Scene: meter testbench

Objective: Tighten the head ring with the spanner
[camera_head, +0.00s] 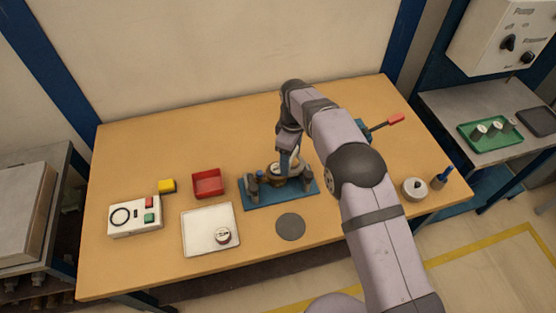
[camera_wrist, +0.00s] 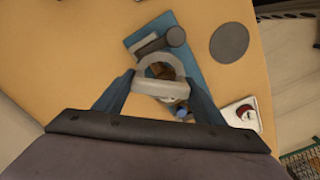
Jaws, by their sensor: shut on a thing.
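My gripper (camera_wrist: 160,88) is shut on a pale grey ring-shaped tool, which looks like the spanner (camera_wrist: 176,90), in the wrist view. Its bar lies between the two fingers. Its ring is over the brass-coloured meter body (camera_wrist: 162,71), part of which shows through the opening. In the head view the meter body (camera_head: 275,179) sits between grey clamps on the blue fixture base (camera_head: 262,202), with my gripper above it. The fixture base also shows in the wrist view (camera_wrist: 190,72). The head ring cannot be told apart, and whether the spanner is seated on it is unclear.
A white tray (camera_head: 198,246) carrying a small round meter (camera_head: 222,235), a red bin (camera_head: 208,183), a yellow block (camera_head: 167,186) and a button box (camera_head: 135,216) stand left. A grey disc (camera_head: 290,227) lies in front. A red-handled lever (camera_head: 385,123) and a round pale part (camera_head: 414,188) are right.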

